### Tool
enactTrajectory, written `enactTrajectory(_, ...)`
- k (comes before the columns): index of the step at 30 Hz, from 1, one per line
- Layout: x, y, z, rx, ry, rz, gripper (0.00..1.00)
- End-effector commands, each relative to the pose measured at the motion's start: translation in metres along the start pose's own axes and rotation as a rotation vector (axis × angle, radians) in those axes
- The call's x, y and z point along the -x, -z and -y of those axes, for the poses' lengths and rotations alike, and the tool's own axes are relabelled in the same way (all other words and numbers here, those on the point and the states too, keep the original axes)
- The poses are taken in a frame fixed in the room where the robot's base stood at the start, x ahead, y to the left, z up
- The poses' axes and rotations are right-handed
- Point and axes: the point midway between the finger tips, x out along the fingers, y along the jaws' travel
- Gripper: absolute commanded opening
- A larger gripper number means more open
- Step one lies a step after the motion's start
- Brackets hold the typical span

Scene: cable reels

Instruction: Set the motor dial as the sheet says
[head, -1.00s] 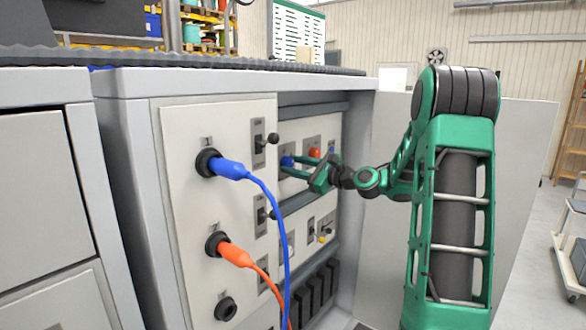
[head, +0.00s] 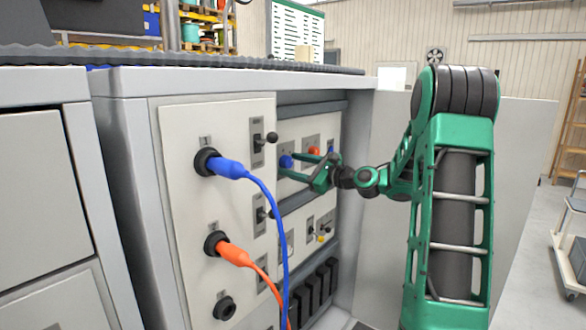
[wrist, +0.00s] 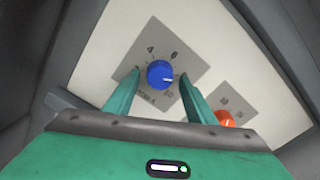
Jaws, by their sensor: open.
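A blue dial (wrist: 160,74) sits on a grey plate (wrist: 184,53) with printed numbers; 4, 6 and 10 can be made out in the wrist view. Its white pointer line points right, a little above the 10. The blue dial (head: 286,161) also shows in the cabinet in the head view. My gripper (wrist: 155,92) is open, with one green finger on each side of the dial; whether they touch it I cannot tell. In the head view my gripper (head: 293,166) reaches into the cabinet from the right. The sheet cannot be read; a white board (head: 296,34) stands behind.
An orange knob (wrist: 225,118) on its own plate is close to the right finger. On the left panel, a blue plug (head: 228,168) and an orange plug (head: 234,254) with hanging cables sit near black-knobbed levers (head: 271,138). The open cabinet door (head: 520,150) stands behind my arm.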

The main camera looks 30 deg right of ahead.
Motion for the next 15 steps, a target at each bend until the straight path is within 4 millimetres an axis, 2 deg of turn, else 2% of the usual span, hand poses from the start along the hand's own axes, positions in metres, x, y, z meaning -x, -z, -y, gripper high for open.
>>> enactTrajectory(5,0.016,0.001,0.001,-0.001,0.002,-0.002,0.50)
enactTrajectory(15,0.077,0.002,0.002,-0.001,0.004,-0.004,0.50)
